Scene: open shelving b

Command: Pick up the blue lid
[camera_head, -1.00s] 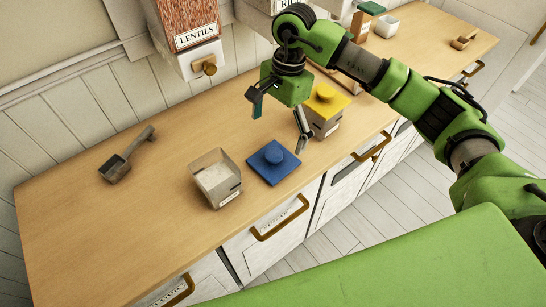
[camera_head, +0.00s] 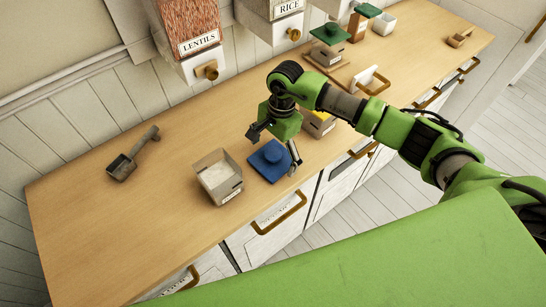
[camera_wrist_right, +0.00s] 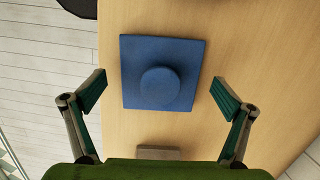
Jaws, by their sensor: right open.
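The blue lid (camera_head: 268,163) is a flat square with a round knob, lying on the wooden counter near its front edge. It also shows in the right wrist view (camera_wrist_right: 160,85). My right gripper (camera_head: 272,150) is open just above the lid, with one finger on each side of it in the head view. In the right wrist view the fingertips (camera_wrist_right: 160,92) are wide apart and to the left and right of the knob, and nothing is between them in grip. My left gripper is not in view.
An open box with white contents (camera_head: 218,177) stands just left of the lid. A scoop (camera_head: 128,160) lies on the left. The lentils dispenser (camera_head: 190,42) hangs above.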

